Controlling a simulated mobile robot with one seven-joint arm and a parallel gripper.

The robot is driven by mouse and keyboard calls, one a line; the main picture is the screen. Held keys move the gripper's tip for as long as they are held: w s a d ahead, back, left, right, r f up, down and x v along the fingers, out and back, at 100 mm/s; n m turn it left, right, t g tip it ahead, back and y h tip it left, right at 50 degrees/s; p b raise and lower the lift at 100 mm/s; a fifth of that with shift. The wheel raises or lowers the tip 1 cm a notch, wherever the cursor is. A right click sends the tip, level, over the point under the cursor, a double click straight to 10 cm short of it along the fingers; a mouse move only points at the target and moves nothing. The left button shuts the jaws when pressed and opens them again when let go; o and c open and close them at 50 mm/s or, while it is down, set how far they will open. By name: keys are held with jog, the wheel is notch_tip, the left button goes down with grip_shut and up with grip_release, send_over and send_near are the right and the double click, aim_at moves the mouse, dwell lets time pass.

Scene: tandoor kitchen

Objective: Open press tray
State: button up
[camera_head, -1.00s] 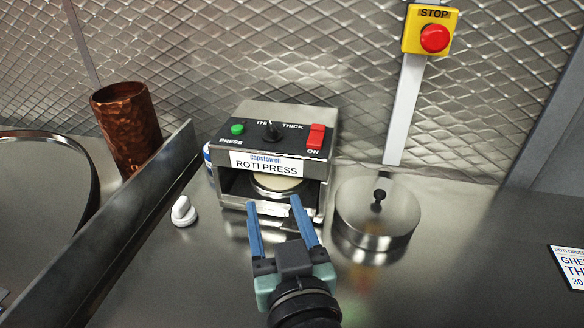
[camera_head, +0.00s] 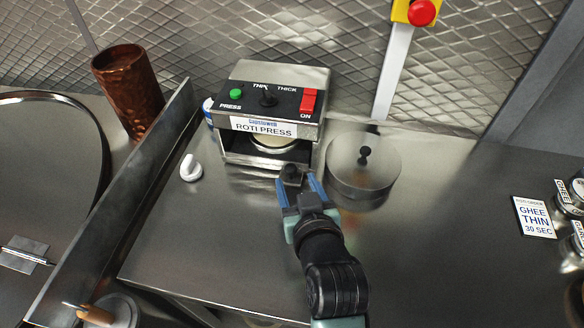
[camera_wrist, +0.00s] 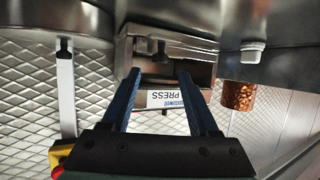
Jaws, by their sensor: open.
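The roti press (camera_head: 262,130) is a steel box with a dark control panel, standing against the back wall. Its tray (camera_head: 258,161) sits inside the front opening, with a pale round disc (camera_head: 274,142) above it, partly in shadow. A small dark handle (camera_head: 291,173) shows at the tray's front right. My gripper (camera_head: 295,180) is open, its blue fingers pointing at the press with the handle between their tips. In the wrist view the open gripper (camera_wrist: 159,76) also straddles the line to the dark handle (camera_wrist: 161,50); I cannot tell whether it touches.
A round lidded steel tin (camera_head: 364,168) stands just right of the press. A white knob-like item (camera_head: 191,168) lies to the left, near a tall steel divider (camera_head: 125,190) and a copper cup (camera_head: 127,88). An order card (camera_head: 534,217) lies right. The counter in front is mostly clear.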

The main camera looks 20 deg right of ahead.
aim_at(291, 169)
jog(key=shift+x, duration=2.75)
grip_shut()
